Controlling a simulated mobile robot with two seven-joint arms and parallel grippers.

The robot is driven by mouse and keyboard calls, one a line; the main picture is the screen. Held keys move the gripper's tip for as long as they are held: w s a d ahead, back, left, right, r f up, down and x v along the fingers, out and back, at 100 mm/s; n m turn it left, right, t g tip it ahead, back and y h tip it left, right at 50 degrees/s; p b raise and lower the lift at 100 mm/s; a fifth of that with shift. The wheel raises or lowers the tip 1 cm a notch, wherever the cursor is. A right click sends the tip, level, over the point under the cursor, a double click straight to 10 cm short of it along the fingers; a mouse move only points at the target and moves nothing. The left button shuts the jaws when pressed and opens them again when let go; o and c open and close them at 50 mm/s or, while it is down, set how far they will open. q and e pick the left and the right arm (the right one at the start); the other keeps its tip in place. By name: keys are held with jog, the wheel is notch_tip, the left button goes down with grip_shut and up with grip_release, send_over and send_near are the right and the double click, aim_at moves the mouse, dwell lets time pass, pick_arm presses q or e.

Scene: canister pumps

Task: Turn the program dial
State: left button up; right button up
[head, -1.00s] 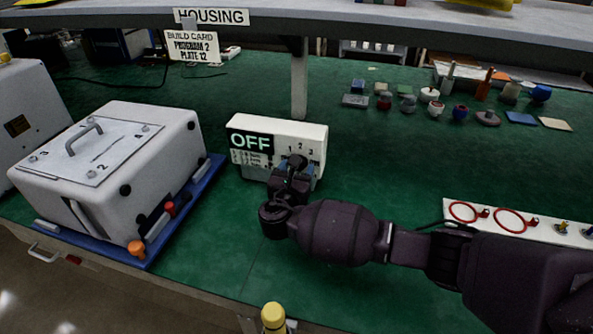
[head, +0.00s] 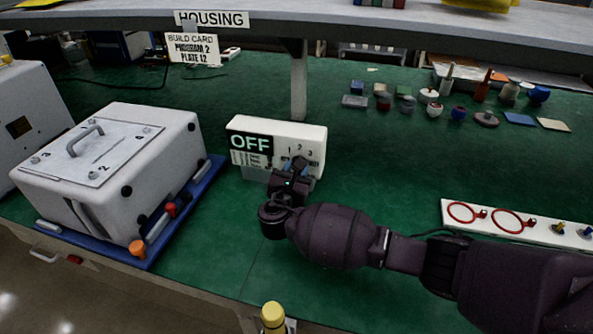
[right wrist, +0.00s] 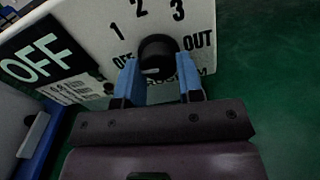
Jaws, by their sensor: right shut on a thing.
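The white control box (head: 312,135) stands on the green bench, and its display (head: 251,143) reads OFF. The black program dial (right wrist: 157,52) is on its front, with labels OFF, 1, 2, 3 and OUT around it. A pale mark shows low on the dial's face; I cannot tell exactly which label it points to. My right gripper (right wrist: 158,68) has its blue fingers on either side of the dial and is shut on it. In the head view the right gripper (head: 295,170) hides most of the dial. My left gripper is not in view.
A build card (head: 192,48) reads PROGRAM 2, PLATE 12. A white housing (head: 120,150) sits on a blue tray (head: 190,200) at left. A white strip with red rings (head: 510,222) lies at right. Several small parts stand at the back right. A yellow-topped object (head: 272,314) is at the front.

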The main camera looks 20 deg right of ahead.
jog(key=m+b, duration=0.1)
jog(key=m, duration=0.7)
jog(key=m+b, duration=0.1)
jog(key=m, duration=0.7)
jog(key=shift+w+a+r, duration=0.1)
jog(key=shift+a+r, duration=0.05)
jog(key=shift+a, duration=0.05)
jog(key=shift+b, duration=0.3)
jog(key=shift+r, duration=0.1)
jog(key=o, duration=0.9)
